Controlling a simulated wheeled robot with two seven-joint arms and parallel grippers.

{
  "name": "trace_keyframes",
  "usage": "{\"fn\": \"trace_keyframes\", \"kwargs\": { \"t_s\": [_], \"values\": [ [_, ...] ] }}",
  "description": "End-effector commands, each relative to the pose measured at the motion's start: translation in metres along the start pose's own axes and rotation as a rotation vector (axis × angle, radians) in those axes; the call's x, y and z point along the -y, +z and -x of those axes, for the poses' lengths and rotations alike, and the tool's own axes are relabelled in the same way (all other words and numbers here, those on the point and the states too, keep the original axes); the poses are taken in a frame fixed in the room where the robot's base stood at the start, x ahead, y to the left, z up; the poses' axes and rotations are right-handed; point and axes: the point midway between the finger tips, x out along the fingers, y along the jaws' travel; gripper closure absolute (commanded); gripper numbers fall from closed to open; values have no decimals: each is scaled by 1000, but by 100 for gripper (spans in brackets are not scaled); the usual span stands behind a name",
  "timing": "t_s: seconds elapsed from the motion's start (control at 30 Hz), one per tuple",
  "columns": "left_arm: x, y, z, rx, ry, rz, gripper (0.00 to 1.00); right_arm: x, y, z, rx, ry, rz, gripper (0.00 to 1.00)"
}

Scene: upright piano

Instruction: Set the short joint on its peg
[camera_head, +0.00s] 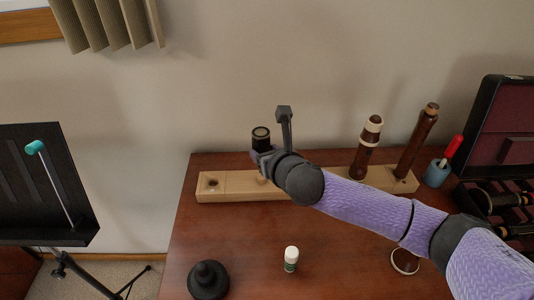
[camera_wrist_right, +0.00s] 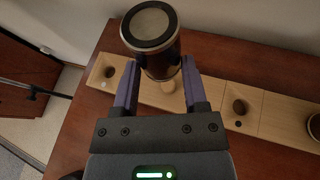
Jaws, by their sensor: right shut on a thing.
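The short joint (camera_head: 261,138) is dark with a pale ring at its upper end. My right gripper (camera_head: 262,156) is shut on it and holds it upright above the left part of the light wooden stand (camera_head: 240,189). In the wrist view the short joint (camera_wrist_right: 152,28) sits between the two fingers of the right gripper (camera_wrist_right: 160,78). A pale, peg-like piece (camera_wrist_right: 168,86) shows just below the joint there, mostly hidden; I cannot tell whether they touch. My left gripper is not in view.
Two long brown joints (camera_head: 367,148) (camera_head: 416,142) stand on the stand's right part. A blue cup (camera_head: 437,174) and an open case (camera_head: 505,145) are at right. A black bell-shaped piece (camera_head: 208,281) and a white-capped bottle (camera_head: 291,259) stand in front. A music stand (camera_head: 45,185) is left.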

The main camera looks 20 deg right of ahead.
Motion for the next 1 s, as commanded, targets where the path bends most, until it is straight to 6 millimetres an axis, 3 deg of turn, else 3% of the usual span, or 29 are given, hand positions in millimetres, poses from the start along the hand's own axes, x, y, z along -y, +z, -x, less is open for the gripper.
{"fn": "trace_keyframes", "kwargs": {
  "t_s": [0.2,0.3,0.5,0.7,1.0],
  "values": [
    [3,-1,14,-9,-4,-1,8,0,5,4,3,9,6,100],
    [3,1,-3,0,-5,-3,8,1,-17,-6,-1,9,3,100],
    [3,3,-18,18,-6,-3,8,2,-42,-16,-1,8,3,100],
    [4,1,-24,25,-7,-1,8,2,-53,-21,1,9,3,100],
    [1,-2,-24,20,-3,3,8,2,-53,-21,2,9,4,100]
  ]
}}
